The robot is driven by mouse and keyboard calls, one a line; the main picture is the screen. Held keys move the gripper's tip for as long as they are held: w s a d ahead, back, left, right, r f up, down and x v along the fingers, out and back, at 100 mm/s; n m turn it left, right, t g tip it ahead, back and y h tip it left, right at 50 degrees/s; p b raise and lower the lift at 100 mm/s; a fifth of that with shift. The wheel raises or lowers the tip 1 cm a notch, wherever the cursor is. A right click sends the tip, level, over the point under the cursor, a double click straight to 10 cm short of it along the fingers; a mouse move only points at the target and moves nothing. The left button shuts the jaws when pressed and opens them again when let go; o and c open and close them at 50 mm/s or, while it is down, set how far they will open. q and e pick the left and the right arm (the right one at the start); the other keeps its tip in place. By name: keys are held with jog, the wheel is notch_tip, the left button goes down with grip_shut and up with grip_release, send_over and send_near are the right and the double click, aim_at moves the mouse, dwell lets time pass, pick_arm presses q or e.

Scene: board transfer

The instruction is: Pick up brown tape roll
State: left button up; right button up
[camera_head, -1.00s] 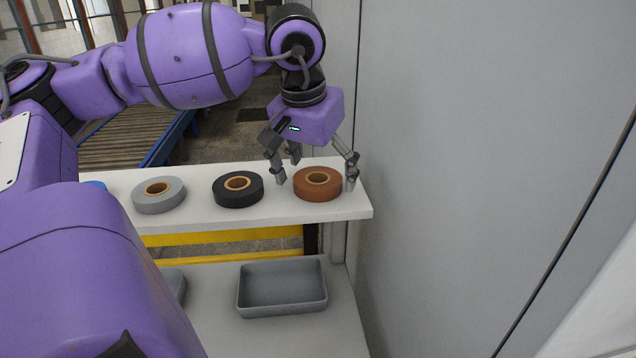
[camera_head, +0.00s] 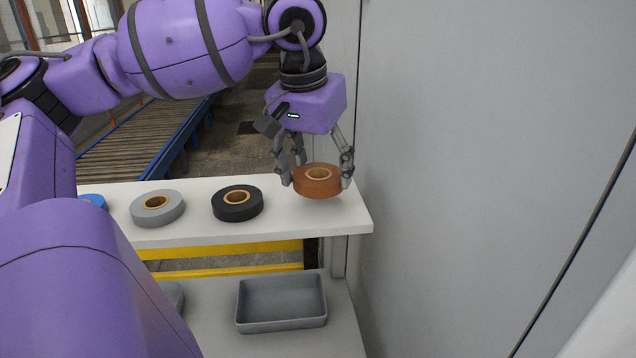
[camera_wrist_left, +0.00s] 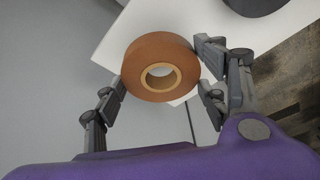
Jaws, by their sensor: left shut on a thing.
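The brown tape roll (camera_head: 318,186) is held between the fingers of my left gripper (camera_head: 318,180), a little above the right end of the white upper shelf (camera_head: 300,222). The roll is about level, its hole facing up. In the left wrist view the brown roll (camera_wrist_left: 161,50) sits between the fingers of my left gripper (camera_wrist_left: 163,78), with the shelf edge behind it. My left gripper is shut on the roll's outer rim. My right gripper is not in view.
A black roll (camera_head: 237,203), a grey roll (camera_head: 157,208) and a partly hidden blue roll (camera_head: 93,201) stand left on the shelf. A grey tray (camera_head: 281,303) sits on the lower shelf. A grey wall (camera_head: 480,150) rises close on the right.

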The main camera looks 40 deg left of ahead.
pick_arm(q)
jog(key=s+d+r+b, duration=0.2)
jog(key=s+d+r, duration=0.6)
jog(key=d+r, duration=0.1)
jog(key=shift+s+d, duration=0.15)
jog(key=shift+d, duration=0.5)
jog(key=shift+f, duration=0.1)
